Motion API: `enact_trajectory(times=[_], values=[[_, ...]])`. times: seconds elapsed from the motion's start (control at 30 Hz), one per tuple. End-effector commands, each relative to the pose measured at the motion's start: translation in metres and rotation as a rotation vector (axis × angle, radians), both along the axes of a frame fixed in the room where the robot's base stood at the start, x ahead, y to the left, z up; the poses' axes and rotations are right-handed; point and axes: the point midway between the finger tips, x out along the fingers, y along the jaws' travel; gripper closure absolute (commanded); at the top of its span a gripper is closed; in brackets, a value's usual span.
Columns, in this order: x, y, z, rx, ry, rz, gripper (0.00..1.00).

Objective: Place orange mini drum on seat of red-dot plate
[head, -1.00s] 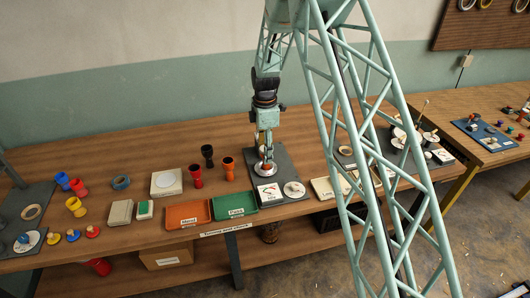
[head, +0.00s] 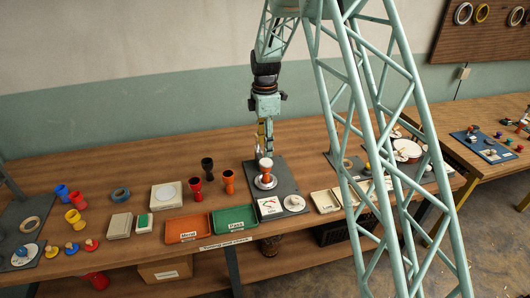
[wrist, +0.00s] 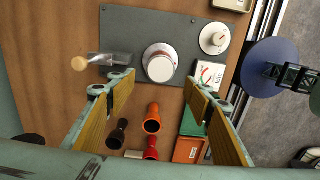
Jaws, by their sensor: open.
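My gripper (head: 264,150) is open and empty just above the drum. In the wrist view my gripper's fingers (wrist: 160,80) are spread wide on either side. No red dot is clear on the plate; a white dial card with a red mark (wrist: 208,74) lies at its edge.
Orange (head: 171,236) and green (head: 219,226) trays lie in front.

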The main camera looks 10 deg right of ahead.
Motion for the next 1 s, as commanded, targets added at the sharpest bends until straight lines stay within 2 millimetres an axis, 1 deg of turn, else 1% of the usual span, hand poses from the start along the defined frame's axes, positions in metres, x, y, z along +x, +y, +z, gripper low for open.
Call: enact_trajectory(times=[0.1, 0.3, 1.0], values=[[0.000, 0.000, 0.009, 0.000, 0.001, 0.000, 0.53], [-0.001, 0.000, 0.015, 0.000, 0.001, 0.000, 0.53], [0.000, 0.000, 0.015, 0.000, 0.001, 0.000, 0.53]])
